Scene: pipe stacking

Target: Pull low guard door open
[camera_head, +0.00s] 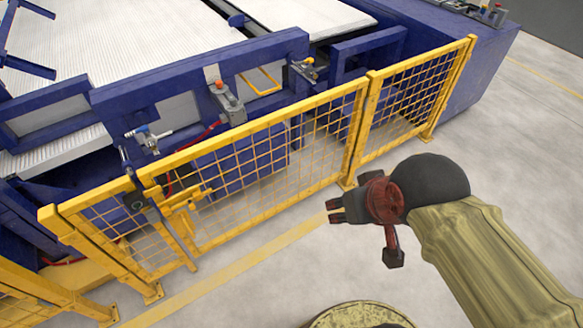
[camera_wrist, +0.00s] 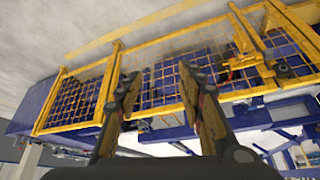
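The low guard door (camera_head: 262,160) is a yellow-framed mesh panel in line with the yellow fence, and it looks closed. Its yellow latch handle (camera_head: 184,204) is at the door's left end, beside a dark lock part (camera_head: 134,201) on the post. My gripper (camera_head: 333,211) is in front of the door's right part, well right of the handle and apart from it. Its two fingers are spread with nothing between them. In the wrist view, which is upside down, the handle (camera_wrist: 240,62) shows to the right of my open fingers (camera_wrist: 160,84).
Fixed fence panels stand right (camera_head: 415,100) and left (camera_head: 95,245) of the door. Behind it is a blue machine frame (camera_head: 285,60) with a white roller bed. A round yellowish object (camera_head: 360,315) is at the bottom edge. The grey floor before the door is clear.

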